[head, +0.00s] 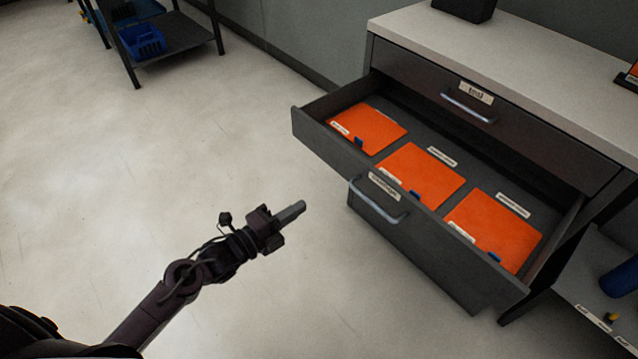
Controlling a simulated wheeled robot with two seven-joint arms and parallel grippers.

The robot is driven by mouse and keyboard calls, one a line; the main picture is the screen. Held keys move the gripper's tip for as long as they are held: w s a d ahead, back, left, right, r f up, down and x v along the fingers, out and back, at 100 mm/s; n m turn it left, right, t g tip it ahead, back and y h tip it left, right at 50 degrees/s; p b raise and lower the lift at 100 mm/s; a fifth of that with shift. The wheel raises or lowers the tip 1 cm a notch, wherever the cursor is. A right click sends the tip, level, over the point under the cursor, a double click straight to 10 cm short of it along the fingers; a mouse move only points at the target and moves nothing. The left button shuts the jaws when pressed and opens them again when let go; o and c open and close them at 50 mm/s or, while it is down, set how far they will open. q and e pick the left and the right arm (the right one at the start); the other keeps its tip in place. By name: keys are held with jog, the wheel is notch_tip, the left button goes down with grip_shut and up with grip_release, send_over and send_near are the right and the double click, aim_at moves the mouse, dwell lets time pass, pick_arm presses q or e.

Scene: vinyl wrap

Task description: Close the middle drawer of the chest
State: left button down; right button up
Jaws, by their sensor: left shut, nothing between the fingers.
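The grey chest (500,45) stands at the right with a pale top. Its middle drawer (338,160) is pulled far out toward me, with a metal handle (378,206) and a label on its front. Orange packets (425,175) lie inside it. The top drawer (440,88) is shut, with its own handle and label. My left gripper (300,207) is shut and empty. In the picture it is left of the open drawer's front, apart from the handle. My right gripper is not in view.
A dark shelf rack (180,38) with a blue bin (142,42) stands at the upper left. An open shelf (590,285) with a blue roll (620,278) is at the lower right. The pale floor (120,150) left of the chest is clear.

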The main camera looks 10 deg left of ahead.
aim_at(353, 172)
pick_arm(q)
jog(key=x, duration=1.4)
jog(key=shift+d+r, duration=0.15)
jog(key=shift+d, duration=0.1)
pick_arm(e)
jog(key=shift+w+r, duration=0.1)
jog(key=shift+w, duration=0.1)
pick_arm(q)
jog(key=shift+w, duration=0.1)
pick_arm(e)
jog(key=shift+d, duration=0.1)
